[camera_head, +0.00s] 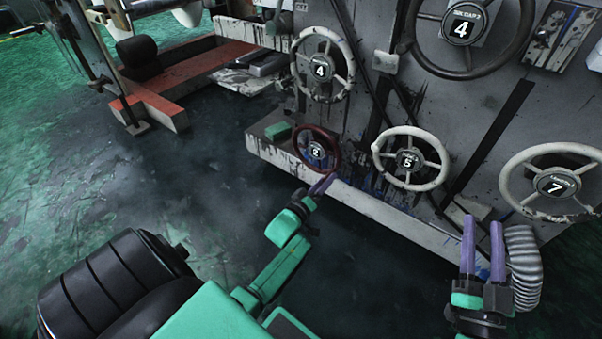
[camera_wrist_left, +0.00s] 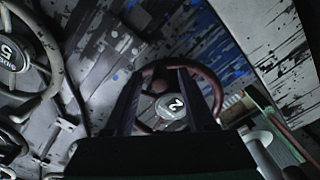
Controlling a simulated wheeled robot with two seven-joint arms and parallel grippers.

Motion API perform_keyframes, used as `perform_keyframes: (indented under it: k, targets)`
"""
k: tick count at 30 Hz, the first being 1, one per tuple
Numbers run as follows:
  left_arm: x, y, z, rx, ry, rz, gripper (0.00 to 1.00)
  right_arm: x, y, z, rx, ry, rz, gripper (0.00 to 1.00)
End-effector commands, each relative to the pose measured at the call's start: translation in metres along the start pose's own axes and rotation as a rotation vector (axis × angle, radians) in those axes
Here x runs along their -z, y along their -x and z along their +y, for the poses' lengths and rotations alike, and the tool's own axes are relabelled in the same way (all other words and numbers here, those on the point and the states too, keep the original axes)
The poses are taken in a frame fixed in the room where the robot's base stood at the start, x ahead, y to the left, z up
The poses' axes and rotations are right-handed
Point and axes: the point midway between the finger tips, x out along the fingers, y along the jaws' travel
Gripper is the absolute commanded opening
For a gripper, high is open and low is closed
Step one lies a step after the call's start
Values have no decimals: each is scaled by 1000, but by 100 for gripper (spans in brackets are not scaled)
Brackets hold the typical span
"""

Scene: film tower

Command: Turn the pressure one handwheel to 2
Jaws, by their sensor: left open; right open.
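A small dark-red handwheel (camera_head: 335,160), its hub plate reading 2, sits low on the grey panel in the head view. The small text on its plate is too small to read, so I cannot tell whether it is pressure one. My left gripper (camera_head: 323,184) is just below and in front of it. In the left wrist view the red wheel (camera_wrist_left: 218,98) shows beyond and between the open fingers (camera_wrist_left: 160,75), with its 2 tilted; I cannot tell whether they touch it. My right gripper (camera_head: 482,222) is open and empty, in front of the panel at lower right.
A pale ledge (camera_head: 270,155) runs along the panel's foot. Open floor lies left.

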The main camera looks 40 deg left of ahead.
Motion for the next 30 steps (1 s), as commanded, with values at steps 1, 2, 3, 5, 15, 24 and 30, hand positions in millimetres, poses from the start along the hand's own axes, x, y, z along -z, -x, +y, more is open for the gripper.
perform_keyframes:
  k: [1, 2, 3, 5, 15, 24, 30]
  targets:
    - [1, 2, 1, 1, 0, 0, 56, -10, 5, 0, -5, -9, -33, 50]
    - [1, 4, 1, 1, 0, 0, 56, -16, 8, 0, -8, -14, -53, 50]
    - [1, 6, 1, 1, 0, 0, 56, -24, 13, 0, -12, -22, -80, 50]
    - [1, 9, 1, 1, 0, 0, 56, -36, 20, 0, -17, -32, -118, 50]
    - [1, 26, 1, 1, 0, 0, 56, -102, 72, -6, -48, -97, -348, 50]
    - [1, 45, 1, 2, 0, -1, 56, -153, 133, -17, -74, -161, -565, 50]
    - [2, 68, 2, 2, 0, -1, 56, -180, 184, -31, -89, -210, -729, 50]
